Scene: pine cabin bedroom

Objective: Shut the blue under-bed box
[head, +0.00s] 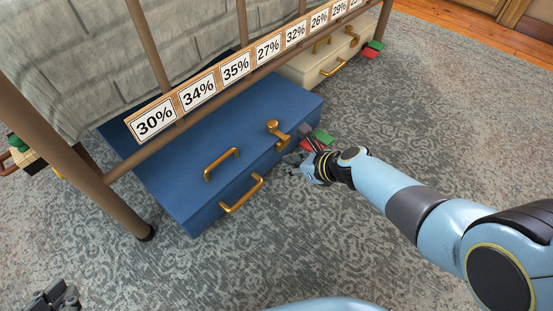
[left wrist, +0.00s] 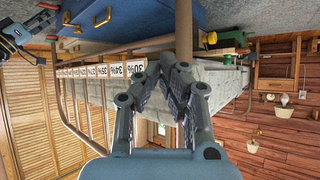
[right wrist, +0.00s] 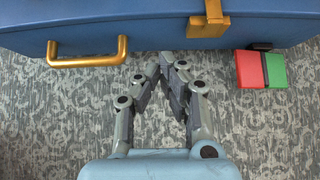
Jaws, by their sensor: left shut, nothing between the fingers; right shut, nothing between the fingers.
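The blue under-bed box (head: 190,190) juts out from under the bed, its rear part in shadow beneath the bed. Its broad top looks flat, with one brass handle (head: 222,163) on it and another brass handle (head: 242,194) on the front. A brass latch (head: 278,132) sits at the front top edge; it also shows in the right wrist view (right wrist: 208,22). My right gripper (right wrist: 166,58) is shut and empty in front of the box's front face, between handle and latch. My left gripper (left wrist: 168,62) is shut and empty, well away from the box.
A red pad (right wrist: 250,70) and a green pad (right wrist: 274,70) lie beside the box's front. A cream box (head: 305,68) stands further along. The bed rail (head: 170,128) with percentage cards and a bed leg (head: 110,205) stand over the blue box.

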